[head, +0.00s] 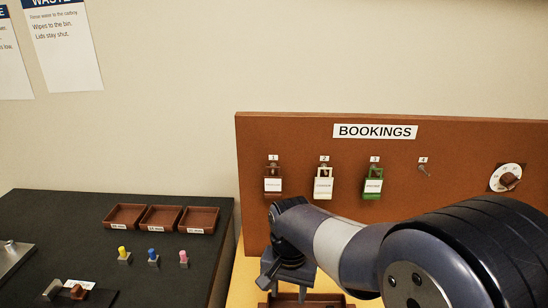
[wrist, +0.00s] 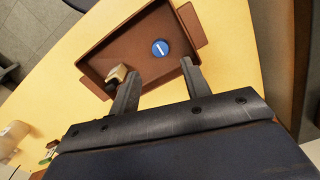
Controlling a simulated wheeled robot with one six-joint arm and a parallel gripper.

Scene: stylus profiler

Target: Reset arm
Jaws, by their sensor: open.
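My gripper (wrist: 161,70) is open in the wrist view, its two dark fingers reaching over the near edge of a brown tray (wrist: 122,42) on a yellow table. Nothing shows between the fingers. A blue disc (wrist: 160,47) with a white mark lies in the tray, beyond the fingertips. A small cream block (wrist: 117,74) with a dark part lies near the left finger; I cannot tell if they touch. In the head view my gripper (head: 285,280) points down at the bottom centre, over the partly hidden tray (head: 318,297).
A brown BOOKINGS board (head: 450,140) stands behind my arm, with three tags hanging from hooks, a bare fourth hook (head: 424,170) and a dial (head: 508,178). The dark bench (head: 60,215) at left holds small trays (head: 160,218) and coloured pegs (head: 153,256).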

